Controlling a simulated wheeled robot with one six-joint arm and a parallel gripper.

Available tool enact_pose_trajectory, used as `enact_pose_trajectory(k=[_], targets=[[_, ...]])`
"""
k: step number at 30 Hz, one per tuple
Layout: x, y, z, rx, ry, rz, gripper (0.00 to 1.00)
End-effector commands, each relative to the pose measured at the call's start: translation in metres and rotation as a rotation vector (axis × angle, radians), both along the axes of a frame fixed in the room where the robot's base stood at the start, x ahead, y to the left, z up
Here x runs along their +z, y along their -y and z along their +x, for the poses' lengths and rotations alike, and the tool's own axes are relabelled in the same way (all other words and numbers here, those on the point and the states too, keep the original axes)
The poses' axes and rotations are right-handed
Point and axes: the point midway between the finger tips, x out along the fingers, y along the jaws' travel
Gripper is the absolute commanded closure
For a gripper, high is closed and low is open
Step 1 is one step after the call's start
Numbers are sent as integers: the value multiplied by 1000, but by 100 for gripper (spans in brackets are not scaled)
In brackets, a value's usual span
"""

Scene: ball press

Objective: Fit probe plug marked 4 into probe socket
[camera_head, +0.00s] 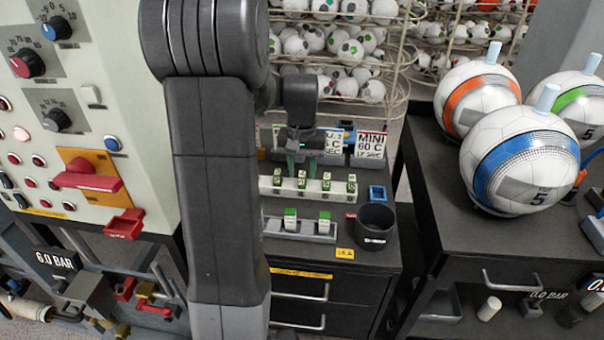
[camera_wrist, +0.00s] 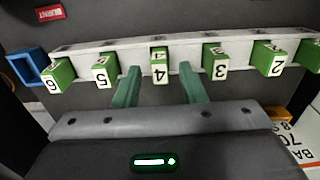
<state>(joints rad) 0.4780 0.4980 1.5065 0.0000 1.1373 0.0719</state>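The plug marked 4 (camera_wrist: 160,66) is a green block with a white numbered face, seated in a pale rack (camera_wrist: 130,62) in the wrist view. My gripper (camera_wrist: 160,84) has two green fingers spread apart, one to each side of plug 4 in the picture, with nothing held. In the head view my gripper (camera_head: 301,165) is over the rear plug rack (camera_head: 310,194), where the digits are too small to read. A blue square frame (camera_head: 377,193) stands right of that rack, and in the wrist view it is at the left (camera_wrist: 25,68). I cannot tell whether it is the probe socket.
Plugs 5 (camera_wrist: 106,72) and 3 (camera_wrist: 215,64) flank plug 4. A front rack (camera_head: 305,235) holds two green-topped plugs. A black cup (camera_head: 375,226) stands at the right. Striped balls (camera_head: 520,168) sit on the right table, and a control panel (camera_head: 70,120) is at left.

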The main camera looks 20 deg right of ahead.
Motion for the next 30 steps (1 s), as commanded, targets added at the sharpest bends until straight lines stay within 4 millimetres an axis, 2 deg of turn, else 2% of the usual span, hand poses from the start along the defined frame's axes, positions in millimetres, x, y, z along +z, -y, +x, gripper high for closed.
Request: enact_pose_trajectory(k=[3, 9, 15, 21, 30], targets=[[27, 0, 1, 0, 5, -3, 62], [70, 0, 0, 0, 4, -3, 62], [96, 0, 0, 0, 3, -2, 62], [103, 0, 0, 0, 0, 0, 62], [101, 0, 0, 0, -1, 1, 62]])
